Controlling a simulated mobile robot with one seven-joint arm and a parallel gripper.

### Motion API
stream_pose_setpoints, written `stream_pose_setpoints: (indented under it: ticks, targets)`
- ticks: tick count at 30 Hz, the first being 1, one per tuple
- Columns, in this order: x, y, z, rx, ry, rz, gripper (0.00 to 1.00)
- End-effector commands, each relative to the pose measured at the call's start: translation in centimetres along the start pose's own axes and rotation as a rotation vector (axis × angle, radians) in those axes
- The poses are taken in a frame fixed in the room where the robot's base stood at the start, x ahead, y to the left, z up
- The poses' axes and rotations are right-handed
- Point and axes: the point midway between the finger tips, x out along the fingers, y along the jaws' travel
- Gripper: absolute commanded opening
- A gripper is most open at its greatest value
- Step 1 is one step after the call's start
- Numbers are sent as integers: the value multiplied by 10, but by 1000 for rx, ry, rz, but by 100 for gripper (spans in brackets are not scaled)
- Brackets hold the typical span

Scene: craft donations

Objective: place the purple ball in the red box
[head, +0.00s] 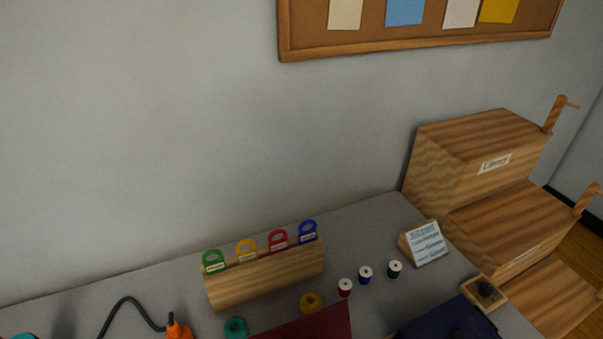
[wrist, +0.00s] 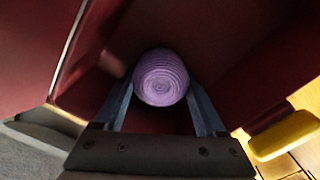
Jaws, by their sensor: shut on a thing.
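The purple ball (wrist: 160,72), ridged like wound yarn, is in the middle of the wrist view. My gripper (wrist: 160,92) is shut on it, one finger against each side. Dark red surfaces of the red box (wrist: 225,45) surround the ball in the wrist view, so the ball is over or within the box. I cannot tell how far it is above the bottom. In the head view only a corner of the red box (head: 318,325) shows at the bottom edge. My gripper and the ball are not in the head view.
A wooden rack (head: 265,278) with coloured tags stands along the wall. Thread spools (head: 366,274), a card stand (head: 424,243) and a dark blue box (head: 450,320) are to the right. Stepped wooden boxes (head: 480,160) stand at the far right. A yellow piece (wrist: 283,136) shows beside the red box.

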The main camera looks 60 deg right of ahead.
Motion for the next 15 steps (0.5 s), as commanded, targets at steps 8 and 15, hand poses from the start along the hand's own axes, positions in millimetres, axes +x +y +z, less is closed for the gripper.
stream_pose_setpoints:
  ticks: [8,15]
  targets:
    - [1,0,0,0,0,0,100]
    - [-5,0,0,0,0,1,100]
